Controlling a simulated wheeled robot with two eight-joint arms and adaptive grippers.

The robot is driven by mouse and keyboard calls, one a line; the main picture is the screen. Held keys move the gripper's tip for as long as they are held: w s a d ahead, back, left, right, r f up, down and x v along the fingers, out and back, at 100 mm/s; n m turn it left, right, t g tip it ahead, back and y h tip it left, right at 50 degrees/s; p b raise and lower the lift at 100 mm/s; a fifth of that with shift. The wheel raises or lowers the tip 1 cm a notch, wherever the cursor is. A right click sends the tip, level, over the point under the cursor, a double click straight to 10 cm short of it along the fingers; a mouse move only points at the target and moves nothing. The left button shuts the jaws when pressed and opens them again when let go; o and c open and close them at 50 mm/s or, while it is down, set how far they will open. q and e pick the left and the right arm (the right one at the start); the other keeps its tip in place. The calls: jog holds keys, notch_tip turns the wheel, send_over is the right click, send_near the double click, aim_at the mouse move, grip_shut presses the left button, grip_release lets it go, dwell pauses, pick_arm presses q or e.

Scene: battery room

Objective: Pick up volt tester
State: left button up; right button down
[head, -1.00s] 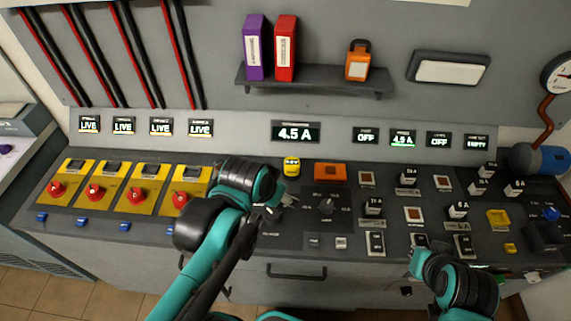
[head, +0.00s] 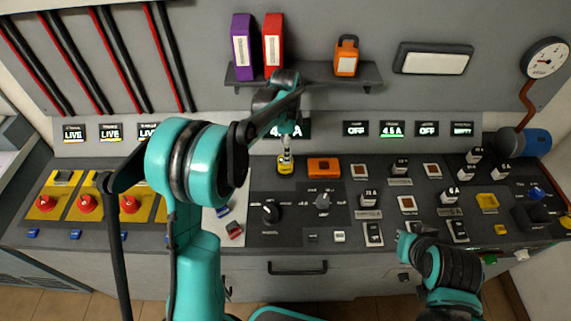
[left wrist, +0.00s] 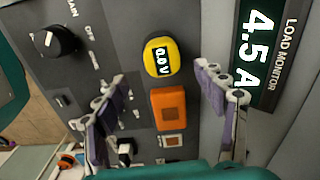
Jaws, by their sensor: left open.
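The volt tester is a small yellow round-ended unit (head: 285,166) standing on the dark console, left of an orange box. In the left wrist view its dark display (left wrist: 161,58) reads 0.0 V. My left gripper (head: 286,146) is just above and behind the tester in the head view. In the left wrist view my left gripper (left wrist: 158,82) is open, with one pad on each side of the tester's line and clear gaps between. Nothing is held. Part of my right arm shows at lower right in the head view; its fingers do not show.
The orange box (head: 323,167) sits close beside the tester. Knobs and switches (head: 322,200) cover the console nearby. The load monitor display (left wrist: 262,50) is on the panel behind. A shelf (head: 355,84) with binders and an orange padlock-shaped item (head: 346,58) hangs above.

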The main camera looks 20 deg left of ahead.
pick_arm(q)
notch_tip(320, 180, down, 3)
jog(key=shift+w+r+b, duration=0.1)
jog(key=shift+w+b, duration=0.05)
jog(key=shift+b, duration=0.3)
notch_tip(320, 180, down, 6)
jog(key=shift+a+r+b, duration=0.1)
jog(key=shift+r+b, duration=0.1)
jog(key=shift+b, duration=0.9)
jog(key=shift+r, duration=0.1)
jog(key=c, duration=1.4)
